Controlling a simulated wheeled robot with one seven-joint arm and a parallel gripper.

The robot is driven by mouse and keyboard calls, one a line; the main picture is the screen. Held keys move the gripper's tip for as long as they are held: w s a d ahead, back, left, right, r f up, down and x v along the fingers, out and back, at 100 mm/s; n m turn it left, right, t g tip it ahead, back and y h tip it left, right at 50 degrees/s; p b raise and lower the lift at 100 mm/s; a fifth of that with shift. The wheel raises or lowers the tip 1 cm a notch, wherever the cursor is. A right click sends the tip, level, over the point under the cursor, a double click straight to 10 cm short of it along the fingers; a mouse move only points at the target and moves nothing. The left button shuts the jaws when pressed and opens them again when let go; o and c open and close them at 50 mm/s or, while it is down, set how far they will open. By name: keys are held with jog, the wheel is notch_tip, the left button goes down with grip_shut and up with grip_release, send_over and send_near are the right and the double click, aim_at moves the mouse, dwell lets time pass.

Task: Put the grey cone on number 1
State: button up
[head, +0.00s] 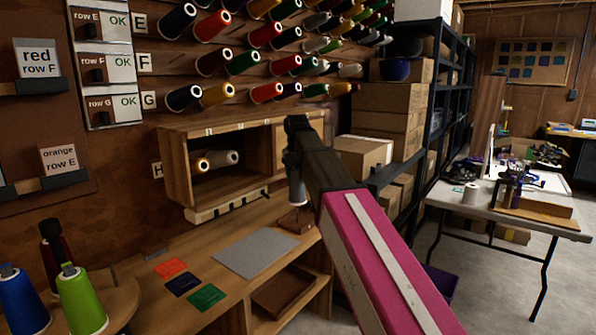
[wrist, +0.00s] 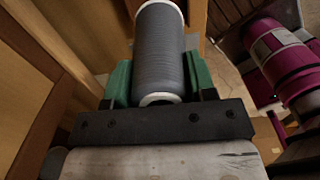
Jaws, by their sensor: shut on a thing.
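The grey cone (wrist: 160,50) stands between the green-padded fingers of my gripper (wrist: 160,78) in the wrist view, its pale end rim facing the palm. My gripper (head: 295,165) is shut on it. In the head view my gripper is in front of the right part of the wooden cubby, above the bench; the cone (head: 297,190) shows only partly below it. Small marks run along the cubby's top edge and a pale strip (head: 228,205) with dark marks lies below its opening. I cannot read a number 1 on either.
The wooden cubby (head: 176,168) holds two cones (head: 220,158) lying sideways. Rows of thread cones on pegs cover the wall above. A grey mat (head: 255,252), coloured cards (head: 207,297) and a small brown block (head: 297,221) lie on the bench.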

aim_at(297, 196)
jog(key=shift+f, duration=3.6)
jog(key=shift+f, duration=0.35)
jog(key=o, duration=1)
jog(key=shift+c, duration=0.2)
